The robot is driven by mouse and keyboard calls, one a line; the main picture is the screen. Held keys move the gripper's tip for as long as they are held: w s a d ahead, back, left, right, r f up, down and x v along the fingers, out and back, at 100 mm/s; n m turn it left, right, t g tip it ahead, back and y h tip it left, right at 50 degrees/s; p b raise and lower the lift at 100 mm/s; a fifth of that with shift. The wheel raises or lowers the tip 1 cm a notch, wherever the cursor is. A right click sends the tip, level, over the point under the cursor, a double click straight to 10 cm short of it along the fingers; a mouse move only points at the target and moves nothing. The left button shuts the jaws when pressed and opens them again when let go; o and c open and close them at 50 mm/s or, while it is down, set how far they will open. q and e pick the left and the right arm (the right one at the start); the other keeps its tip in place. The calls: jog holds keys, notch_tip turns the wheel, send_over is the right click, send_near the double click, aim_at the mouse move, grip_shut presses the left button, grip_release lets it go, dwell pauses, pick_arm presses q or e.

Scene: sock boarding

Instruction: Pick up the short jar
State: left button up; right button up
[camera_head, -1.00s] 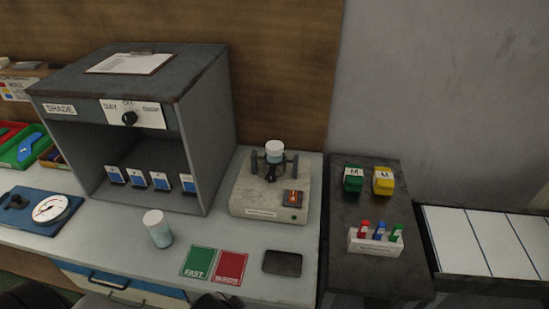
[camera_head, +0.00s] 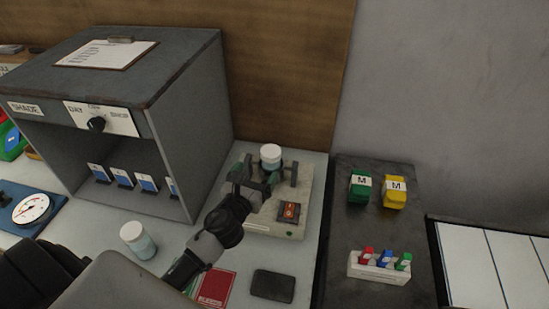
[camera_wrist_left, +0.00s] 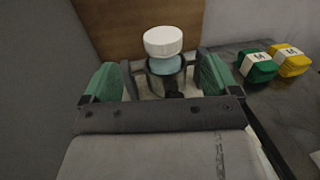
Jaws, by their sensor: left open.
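A short jar with a white lid and pale blue body (camera_head: 271,155) sits in the holder of a beige device (camera_head: 305,205) on the counter. It also shows in the left wrist view (camera_wrist_left: 163,42), upright between dark side posts, its lower part hidden by the holder. My left gripper (camera_head: 256,176) is open, with green-padded fingers, just in front of the jar. In the left wrist view the fingers (camera_wrist_left: 158,84) are spread to either side of the jar, with nothing held. A second white-lidded jar (camera_head: 139,241) stands on the counter at left. My right gripper is not in view.
A grey shade box (camera_head: 200,130) stands left of the device. A dark phone-like slab (camera_head: 272,285) and a red card (camera_head: 215,288) lie in front. Green (camera_head: 360,187) and yellow (camera_head: 395,193) blocks and a white rack (camera_head: 380,268) are on the dark surface at right.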

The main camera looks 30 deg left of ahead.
aim_at(271, 150)
pick_arm(q)
jog(key=w, duration=0.4)
jog(key=shift+w+a+r+p, duration=0.15)
jog(key=shift+w+p, duration=0.1)
jog(key=shift+p, duration=0.1)
jog(key=w, duration=0.4)
jog(key=shift+w+a+p, duration=0.1)
jog(key=shift+w+p, duration=0.25)
jog(key=shift+w, duration=0.05)
jog(key=shift+w+f, duration=0.25)
jog(key=shift+w, duration=0.2)
jog(key=shift+s, duration=0.1)
jog(key=shift+c, duration=1.2)
jog(key=c, duration=1)
jog(key=shift+c, duration=0.7)
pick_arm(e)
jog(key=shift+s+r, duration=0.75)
pick_arm(q)
jog(key=shift+r, duration=0.15)
